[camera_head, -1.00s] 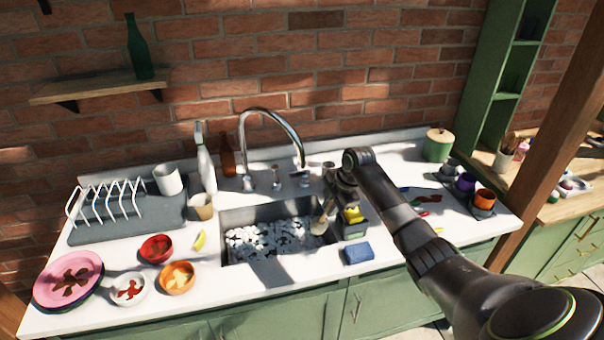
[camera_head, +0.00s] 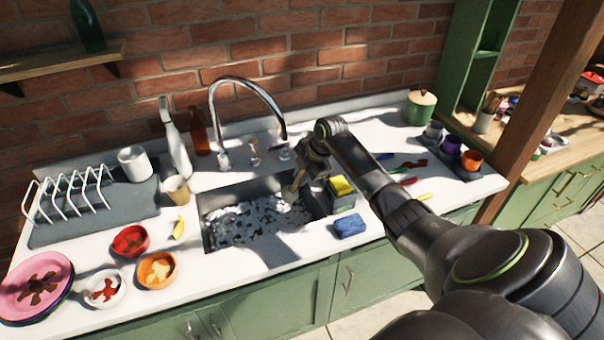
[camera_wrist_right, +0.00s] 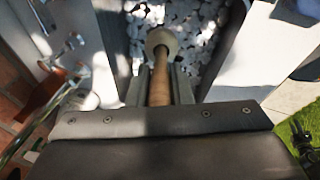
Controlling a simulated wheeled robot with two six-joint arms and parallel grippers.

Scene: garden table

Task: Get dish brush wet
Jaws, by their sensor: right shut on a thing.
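The dish brush has a wooden handle (camera_wrist_right: 160,88) and a pale round head (camera_wrist_right: 162,42) pointing away from my wrist. My right gripper (camera_wrist_right: 160,80) is shut on the handle. In the head view the brush (camera_head: 296,183) hangs tilted over the right part of the sink (camera_head: 202,232), below my right gripper (camera_head: 310,160). Pale pebble-like patches fill the sink basin; I cannot tell whether the head touches them. The chrome faucet (camera_head: 245,82) arches behind the sink, its spout left of my gripper. My left gripper is not in view.
Right of the sink stand a dark caddy with a yellow sponge (camera_head: 341,185) and a blue sponge (camera_head: 349,226). Left are a dish rack (camera_head: 70,197), bowls and a tan cup (camera_head: 177,190). A spray bottle (camera_head: 175,145) and brown bottle (camera_head: 199,130) stand behind.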

